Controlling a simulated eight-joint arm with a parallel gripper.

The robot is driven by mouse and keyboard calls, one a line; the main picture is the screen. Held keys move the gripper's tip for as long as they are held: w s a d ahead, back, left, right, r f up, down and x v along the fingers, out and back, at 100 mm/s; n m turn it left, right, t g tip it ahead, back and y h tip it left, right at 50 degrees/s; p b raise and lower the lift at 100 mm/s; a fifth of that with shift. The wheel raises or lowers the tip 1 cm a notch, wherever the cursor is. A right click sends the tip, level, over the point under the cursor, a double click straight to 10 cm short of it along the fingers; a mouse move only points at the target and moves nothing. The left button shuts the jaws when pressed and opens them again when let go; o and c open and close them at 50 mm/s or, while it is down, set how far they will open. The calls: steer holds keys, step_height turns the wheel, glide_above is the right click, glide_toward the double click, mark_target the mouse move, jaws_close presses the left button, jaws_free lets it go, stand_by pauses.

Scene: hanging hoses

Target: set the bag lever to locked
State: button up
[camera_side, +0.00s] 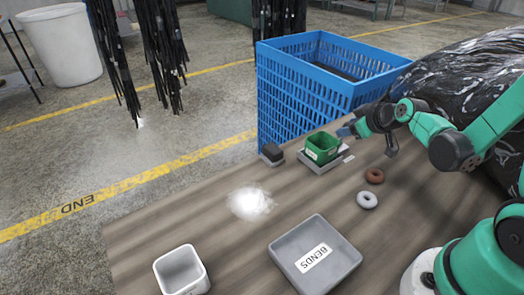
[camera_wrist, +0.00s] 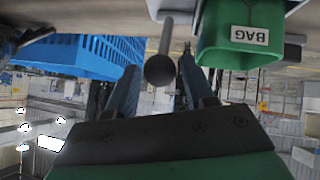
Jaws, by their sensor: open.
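The bag lever (camera_wrist: 160,68) is a grey rod with a dark round knob in the wrist view, beside the green bin labelled BAG (camera_wrist: 242,38). My gripper (camera_wrist: 157,75) is open, with its two dark fingers apart and the knob showing between them. I cannot tell whether either finger touches it. In the side view my gripper (camera_side: 346,130) is just right of the green bin (camera_side: 322,147), at the back of the wooden table. The lever cannot be made out there, so its setting is unclear.
A blue crate (camera_side: 290,103) stands behind the table. A dark block (camera_side: 272,152) is left of the green bin. Brown (camera_side: 374,175) and white (camera_side: 367,200) rings lie to the right. A grey BENDS tray (camera_side: 345,262) and white bin (camera_side: 168,268) stand in front.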

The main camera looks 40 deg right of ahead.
steer(key=shift+v, duration=2.2)
